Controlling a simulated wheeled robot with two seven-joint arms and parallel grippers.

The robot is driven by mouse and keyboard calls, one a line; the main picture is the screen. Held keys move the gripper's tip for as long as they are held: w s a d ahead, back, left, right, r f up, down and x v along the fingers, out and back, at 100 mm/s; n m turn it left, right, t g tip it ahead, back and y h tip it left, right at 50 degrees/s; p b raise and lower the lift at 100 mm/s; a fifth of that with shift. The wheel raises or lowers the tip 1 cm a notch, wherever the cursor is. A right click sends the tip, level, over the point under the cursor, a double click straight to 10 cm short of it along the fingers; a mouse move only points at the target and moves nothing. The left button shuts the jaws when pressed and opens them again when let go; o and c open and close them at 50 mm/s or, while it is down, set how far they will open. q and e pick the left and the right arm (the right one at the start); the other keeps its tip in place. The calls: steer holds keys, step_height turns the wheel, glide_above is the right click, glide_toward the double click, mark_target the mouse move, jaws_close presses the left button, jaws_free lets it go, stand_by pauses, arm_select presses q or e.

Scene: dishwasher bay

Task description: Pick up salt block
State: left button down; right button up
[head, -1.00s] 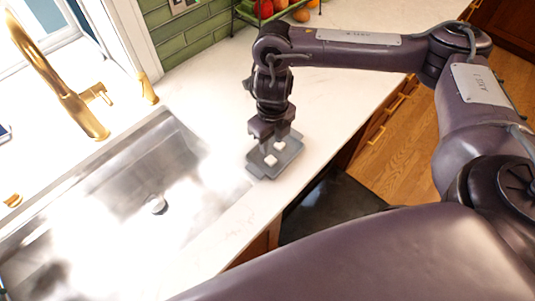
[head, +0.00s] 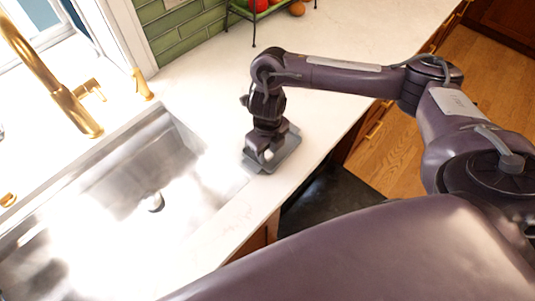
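A grey tray (head: 289,151) lies on the white counter to the right of the sink. A small white block (head: 267,156) shows at the tray, right at the fingers of my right gripper (head: 264,154). Earlier, two white blocks showed on the tray; now the gripper hides the other one. My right gripper points down, low over the tray. Its fingers are too small and overlapped to tell whether they are closed on a block. My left gripper is not in view.
A steel sink (head: 112,180) with a gold faucet (head: 48,75) is at the left. A dark rack with fruit (head: 258,6) stands at the back. The counter (head: 205,95) behind the tray is clear. The counter's front edge is just right of the tray.

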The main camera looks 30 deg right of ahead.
steer(key=c, duration=0.7)
steer(key=shift+r, duration=0.1)
steer(key=shift+c, duration=0.2)
